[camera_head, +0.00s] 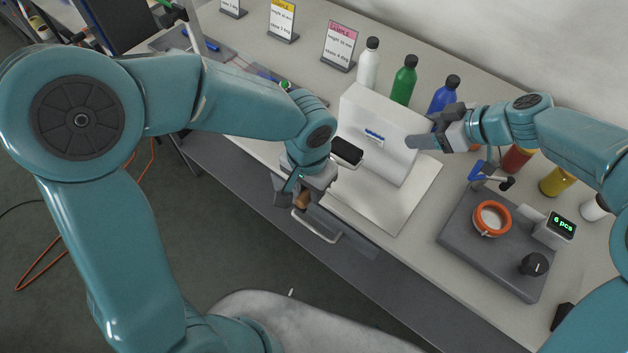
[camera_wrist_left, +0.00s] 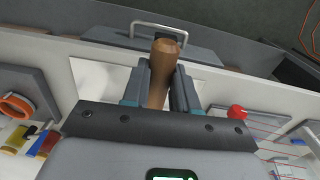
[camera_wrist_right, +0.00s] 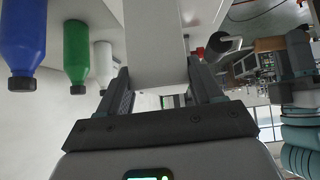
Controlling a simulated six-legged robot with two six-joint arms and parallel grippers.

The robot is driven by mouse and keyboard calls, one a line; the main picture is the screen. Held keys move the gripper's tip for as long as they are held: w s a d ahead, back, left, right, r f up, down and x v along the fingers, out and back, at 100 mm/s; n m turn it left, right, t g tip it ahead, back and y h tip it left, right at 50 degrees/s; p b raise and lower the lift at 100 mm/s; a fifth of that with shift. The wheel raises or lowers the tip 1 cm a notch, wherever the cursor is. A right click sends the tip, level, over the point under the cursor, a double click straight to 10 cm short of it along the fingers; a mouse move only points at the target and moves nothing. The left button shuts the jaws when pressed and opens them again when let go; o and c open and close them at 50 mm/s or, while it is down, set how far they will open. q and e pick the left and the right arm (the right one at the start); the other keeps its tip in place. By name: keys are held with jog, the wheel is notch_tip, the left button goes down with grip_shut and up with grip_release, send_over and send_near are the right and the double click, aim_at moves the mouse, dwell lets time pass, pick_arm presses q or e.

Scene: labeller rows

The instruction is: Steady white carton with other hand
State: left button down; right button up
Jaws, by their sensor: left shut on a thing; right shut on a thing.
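The white carton (camera_head: 385,115) stands upright on a pale board (camera_head: 400,205) on the bench, with a small blue-marked strip (camera_head: 374,138) on its front face. My right gripper (camera_head: 425,141) is at the carton's right end, and in the right wrist view the carton (camera_wrist_right: 155,45) sits between its fingers, gripped. My left gripper (camera_head: 303,195) is in front of the carton, over the bench's front edge.
White, green (camera_head: 404,81) and blue (camera_head: 444,95) bottles stand behind the carton. At right, a grey scale unit (camera_head: 490,250) carries an orange-rimmed dish (camera_head: 492,219), with red and yellow jars (camera_head: 557,181) behind. A drawer handle (camera_head: 318,228) juts out below my left gripper.

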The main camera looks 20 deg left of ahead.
pick_arm(q)
jog(key=w, duration=0.1)
jog(key=w+d, duration=0.1)
jog(key=w, duration=0.1)
jog(key=shift+w, duration=0.25)
jog(key=s+d, duration=0.2)
jog(key=d, duration=0.4)
jog(key=shift+w+a, duration=0.3)
jog(key=shift+a, duration=0.7)
jog(key=shift+w+a, duration=0.35)
jog(key=shift+a, duration=0.7)
jog(key=shift+w+a, duration=0.3)
jog(key=shift+a, duration=0.7)
jog(key=shift+w+d, duration=0.2)
jog(key=shift+w, duration=0.4)
jog(key=shift+d, duration=0.15)
jog(key=shift+s+d, duration=0.9)
jog(key=shift+d, duration=2.25)
jog(key=shift+w+a, duration=0.3)
jog(key=shift+a, duration=0.8)
jog(key=shift+w+a, duration=0.3)
jog(key=shift+a, duration=0.85)
jog(key=shift+w+a, duration=0.3)
jog(key=shift+a, duration=0.8)
